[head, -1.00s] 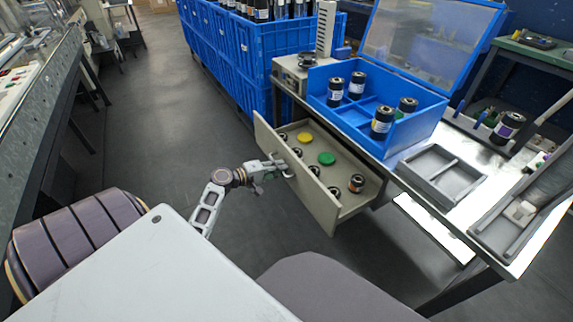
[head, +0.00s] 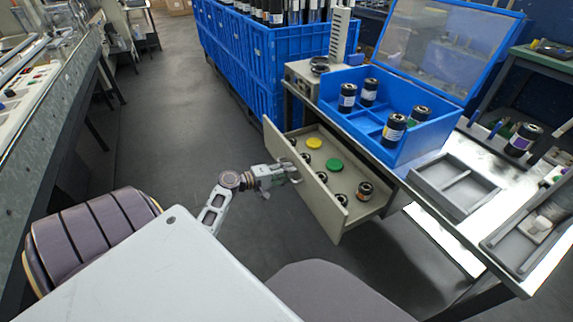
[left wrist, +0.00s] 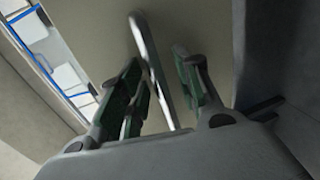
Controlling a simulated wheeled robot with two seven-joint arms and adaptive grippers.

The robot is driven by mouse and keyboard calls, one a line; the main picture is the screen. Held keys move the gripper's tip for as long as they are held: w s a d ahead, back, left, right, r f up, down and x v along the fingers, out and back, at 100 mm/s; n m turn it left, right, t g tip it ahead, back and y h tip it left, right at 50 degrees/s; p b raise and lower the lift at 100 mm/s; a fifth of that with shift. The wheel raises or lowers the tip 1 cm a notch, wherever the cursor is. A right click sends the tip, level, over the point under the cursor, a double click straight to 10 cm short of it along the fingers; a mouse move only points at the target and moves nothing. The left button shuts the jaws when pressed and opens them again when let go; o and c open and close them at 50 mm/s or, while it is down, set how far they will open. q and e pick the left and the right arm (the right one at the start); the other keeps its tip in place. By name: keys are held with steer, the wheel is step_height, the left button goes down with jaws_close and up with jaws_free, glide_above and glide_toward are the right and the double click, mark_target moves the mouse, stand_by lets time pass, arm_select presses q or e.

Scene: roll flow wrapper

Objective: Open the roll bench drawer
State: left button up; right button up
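The roll bench drawer (head: 318,201) stands pulled out from under the bench top, with its inside showing. It holds a yellow disc (head: 314,143), a green disc (head: 334,165) and several dark rolls. My left gripper (head: 291,174) is at the drawer's front, at the handle. In the left wrist view, the metal handle bar (left wrist: 150,65) runs between the green-padded fingers of my left gripper (left wrist: 158,85). The fingers are apart, with a gap between the bar and the right finger. Whether the left finger touches the bar is unclear. My right gripper is not in view.
On the bench top (head: 437,160) stand a blue open-lidded box (head: 398,150) with several black rolls and a grey tray (head: 455,184). Blue crates (head: 262,70) stand behind. Grey floor (head: 165,120) is clear left of the drawer. A steel bench (head: 62,100) runs along the left.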

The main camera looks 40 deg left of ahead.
arm_select(q)
steer(key=v, duration=1.2)
steer(key=shift+f, duration=0.1)
stand_by(0.6)
